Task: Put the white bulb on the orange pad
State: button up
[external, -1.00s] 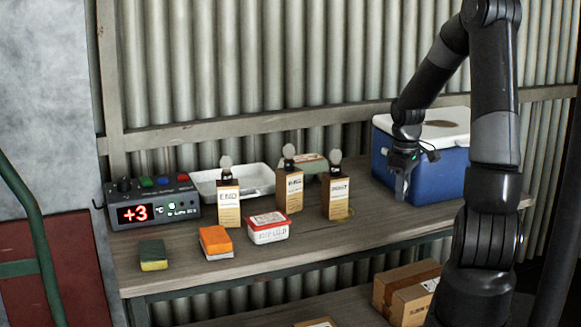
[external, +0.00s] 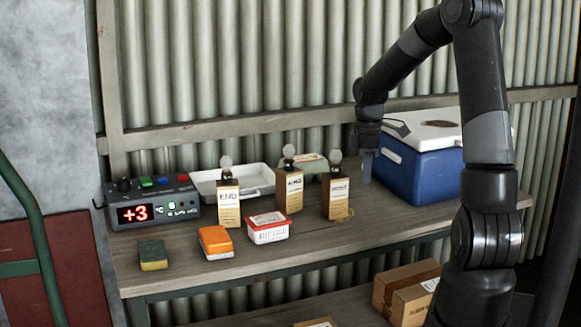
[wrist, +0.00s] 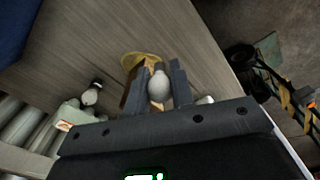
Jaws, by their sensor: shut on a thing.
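The bulb cannot be made out in the external view. The orange pad (external: 216,239) is a small orange block with a pale lower layer, lying near the bench's front edge, far left of my gripper. Its visible top is clear.
A red-and-white tub (external: 268,229) sits right of the pad, a green-yellow sponge (external: 153,256) left. The blue cooler (external: 425,172), white tray (external: 205,190) and display box (external: 150,208) stand behind.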

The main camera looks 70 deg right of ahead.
jog(key=w+a+r+n, duration=0.2)
jog(key=w+a+n, duration=0.4)
jog(key=w, duration=0.6)
jog(key=n, duration=0.5)
send_over(214, 236)
notch_tip(214, 236, down, 6)
jog(key=shift+d, duration=0.15)
jog(key=shift+f, duration=2.1)
jog(key=shift+f, duration=0.1)
jog(key=o, duration=0.4)
jog(key=shift+c, duration=0.2)
jog(key=o, duration=0.4)
